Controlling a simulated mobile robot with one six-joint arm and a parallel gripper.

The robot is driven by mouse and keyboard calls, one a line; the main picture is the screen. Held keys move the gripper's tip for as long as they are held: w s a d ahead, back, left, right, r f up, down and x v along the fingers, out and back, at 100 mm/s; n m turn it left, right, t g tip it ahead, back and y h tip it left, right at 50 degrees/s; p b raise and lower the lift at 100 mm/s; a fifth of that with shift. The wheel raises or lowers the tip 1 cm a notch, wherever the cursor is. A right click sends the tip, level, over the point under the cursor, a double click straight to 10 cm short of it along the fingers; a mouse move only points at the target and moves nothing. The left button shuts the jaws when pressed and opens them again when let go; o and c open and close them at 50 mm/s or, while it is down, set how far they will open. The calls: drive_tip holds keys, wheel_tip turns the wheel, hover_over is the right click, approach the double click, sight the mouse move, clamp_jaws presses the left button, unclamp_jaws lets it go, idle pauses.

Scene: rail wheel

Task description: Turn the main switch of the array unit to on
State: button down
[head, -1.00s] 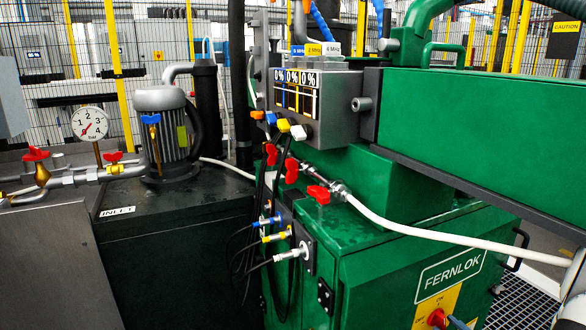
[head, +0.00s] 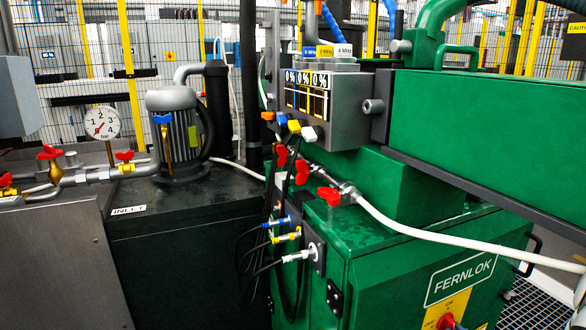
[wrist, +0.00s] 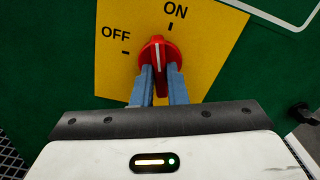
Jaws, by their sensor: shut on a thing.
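The main switch is a red knob (wrist: 156,52) with a white pointer line, on a yellow plate (wrist: 215,65) lettered OFF and ON. In the wrist view the pointer line stands nearly upright, nearer the ON mark than the OFF mark at left. I cannot tell whether it meets the ON mark exactly. My gripper (wrist: 157,82) is shut on the knob, one grey-blue finger on each side.
A white hose (head: 430,238) runs across the cabinet top to the right. Blue, yellow and white cable plugs (head: 290,237) stick out of the cabinet's left side. Red valve handles (head: 329,196) sit above. A black handle (wrist: 300,113) is right of the switch in the wrist view.

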drive_tip(key=shift+r+m+p, duration=0.1)
drive_tip(key=shift+m+p, duration=1.8)
drive_tip(key=shift+p, duration=0.15)
drive_tip(key=c, duration=1.3)
unclamp_jaws()
drive_tip(key=shift+v, duration=3.5)
